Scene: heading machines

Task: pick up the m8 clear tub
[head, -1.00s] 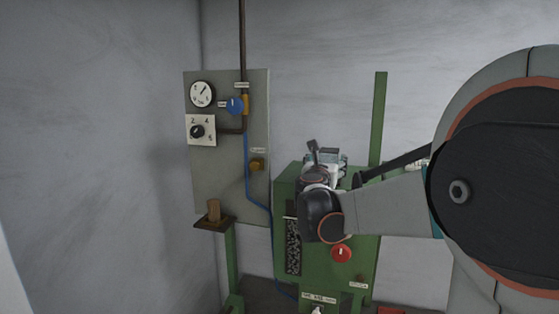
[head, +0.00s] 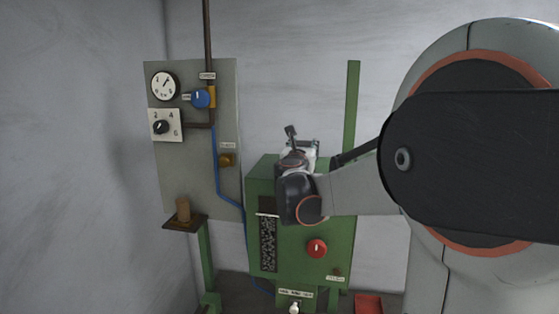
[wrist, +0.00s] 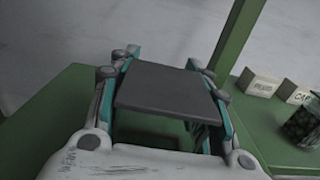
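A clear tub (wrist: 303,124) with dark contents stands on the green surface at the right edge of the wrist view, partly cut off. I cannot read a size on it. My gripper (wrist: 160,70) has its two teal-lined fingers wide apart, to the left of the tub and clear of it. A flat dark grey plate (wrist: 165,90) shows between the fingers; I cannot tell whether it touches them. In the head view my gripper is over the top of the green machine (head: 262,185), mostly hidden behind my wrist. The tub is not discernible there.
Two small white label blocks (wrist: 259,86) stand left of and behind the tub. A green post (wrist: 238,35) rises behind them. A grey panel (head: 190,170) with a gauge and knobs stands left of the machine. A red box (head: 368,304) is low at right.

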